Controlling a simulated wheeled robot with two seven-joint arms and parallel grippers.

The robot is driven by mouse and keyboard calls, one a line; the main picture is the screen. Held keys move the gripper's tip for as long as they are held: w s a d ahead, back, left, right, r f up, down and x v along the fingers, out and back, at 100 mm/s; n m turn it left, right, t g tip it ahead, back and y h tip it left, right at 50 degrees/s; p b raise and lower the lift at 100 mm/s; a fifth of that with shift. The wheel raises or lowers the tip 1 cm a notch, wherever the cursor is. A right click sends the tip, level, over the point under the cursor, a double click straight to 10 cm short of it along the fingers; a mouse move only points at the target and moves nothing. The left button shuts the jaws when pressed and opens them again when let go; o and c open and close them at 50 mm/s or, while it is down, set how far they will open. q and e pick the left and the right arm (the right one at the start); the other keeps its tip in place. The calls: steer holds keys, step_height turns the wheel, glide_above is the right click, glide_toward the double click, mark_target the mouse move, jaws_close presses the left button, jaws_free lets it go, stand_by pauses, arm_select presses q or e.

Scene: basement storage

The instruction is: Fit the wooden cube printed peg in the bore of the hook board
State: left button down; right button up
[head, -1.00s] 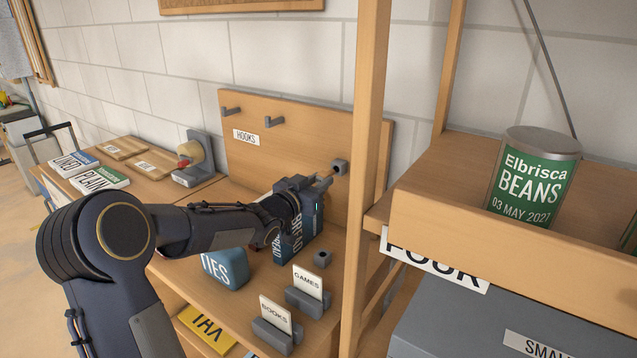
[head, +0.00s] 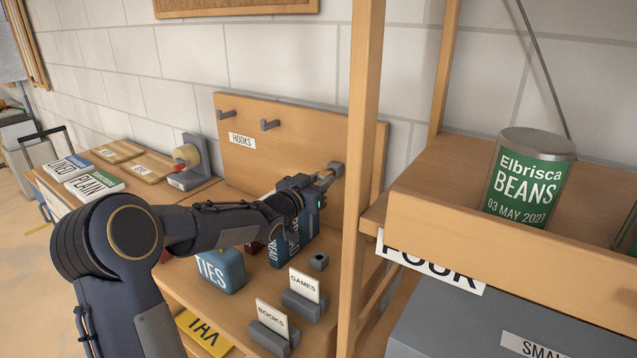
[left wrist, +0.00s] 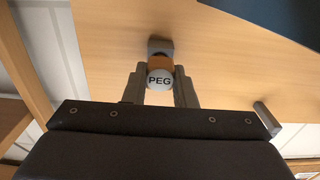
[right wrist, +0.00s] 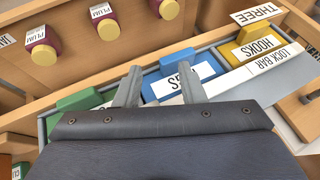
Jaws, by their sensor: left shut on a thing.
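The wooden peg (head: 324,177) is held at the grey bore block (head: 336,168) on the right of the upright hook board (head: 245,165). In the left wrist view the peg (left wrist: 160,79) shows a white round end printed PEG, with orange wood behind it. Its far side meets the grey block (left wrist: 160,46); how deep it sits in the bore is hidden. My left gripper (head: 319,183) is shut on the peg, one finger on each side. My right gripper (right wrist: 160,84) is open and empty, over a drawer with coloured tabs.
A wooden post (head: 360,180) rises close right of the bore block. A BEANS can (head: 528,180) stands on the right shelf.

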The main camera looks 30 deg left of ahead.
arm_select(q)
steer(key=shift+w, duration=0.85)
steer(key=c, duration=1.1)
jaws_free()
steer(key=shift+s, duration=0.1)
steer(key=s, duration=0.7)
steer(key=shift+s+a+b, duration=0.25)
steer(key=shift+s+b, duration=0.05)
steer(key=shift+s, duration=0.05)
